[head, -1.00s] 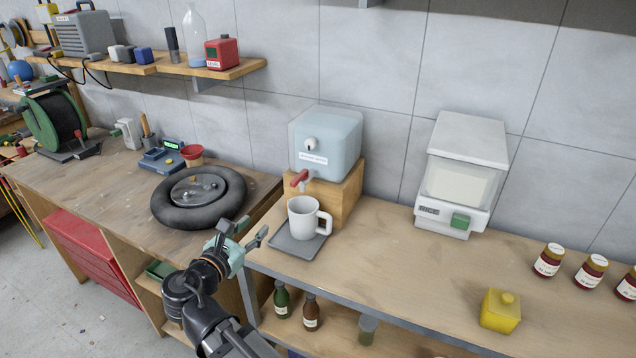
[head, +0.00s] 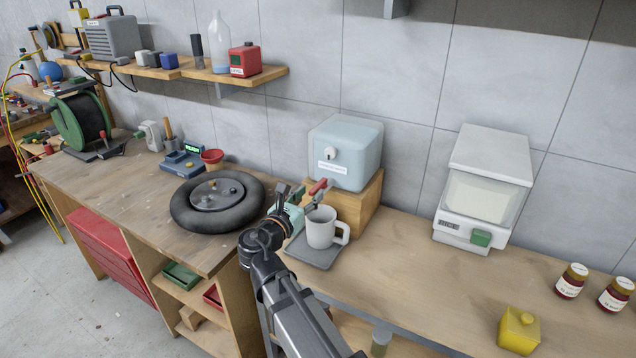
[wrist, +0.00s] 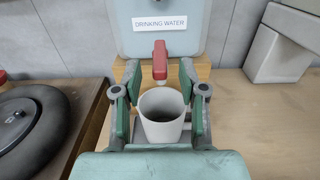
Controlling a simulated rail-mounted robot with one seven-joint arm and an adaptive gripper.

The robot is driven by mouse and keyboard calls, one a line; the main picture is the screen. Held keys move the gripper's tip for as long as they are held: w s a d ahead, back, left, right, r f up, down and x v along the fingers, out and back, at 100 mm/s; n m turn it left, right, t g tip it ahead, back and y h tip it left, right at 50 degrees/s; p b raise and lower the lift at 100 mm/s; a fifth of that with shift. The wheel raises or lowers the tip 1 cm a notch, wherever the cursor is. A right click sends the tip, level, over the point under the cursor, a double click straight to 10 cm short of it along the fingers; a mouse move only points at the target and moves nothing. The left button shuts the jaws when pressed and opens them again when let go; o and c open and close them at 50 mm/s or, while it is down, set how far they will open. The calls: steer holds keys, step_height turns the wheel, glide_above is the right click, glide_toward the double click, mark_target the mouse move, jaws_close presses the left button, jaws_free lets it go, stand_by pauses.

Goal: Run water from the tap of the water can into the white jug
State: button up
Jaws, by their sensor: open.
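The water can (head: 345,152) is a pale blue box labelled "DRINKING WATER" on a wooden block (head: 357,205). Its tap with a red lever (head: 318,187) sticks out at the front; in the wrist view the red lever (wrist: 160,60) stands above and behind the jug. The white jug (head: 321,228) stands upright on a grey tray (head: 314,254) below the tap, handle to the right. My gripper (head: 297,203) is open and empty, just left of the tap and jug in the head view. In the wrist view its fingers (wrist: 157,85) show on either side of the tap, with the jug's open mouth (wrist: 163,104) between them.
A black tyre-like ring (head: 218,201) lies on the left bench. A white dispenser with a green button (head: 482,190) stands to the right. A yellow pot (head: 519,331) and jars (head: 571,281) are at far right. The bench between is clear.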

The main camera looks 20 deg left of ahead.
mark_target(318, 185)
steer(key=shift+w+d+p, duration=0.25)
steer(key=shift+w, duration=1.1)
steer(key=shift+w+d+p, duration=0.2)
steer(key=shift+w, duration=1.15)
jaws_close()
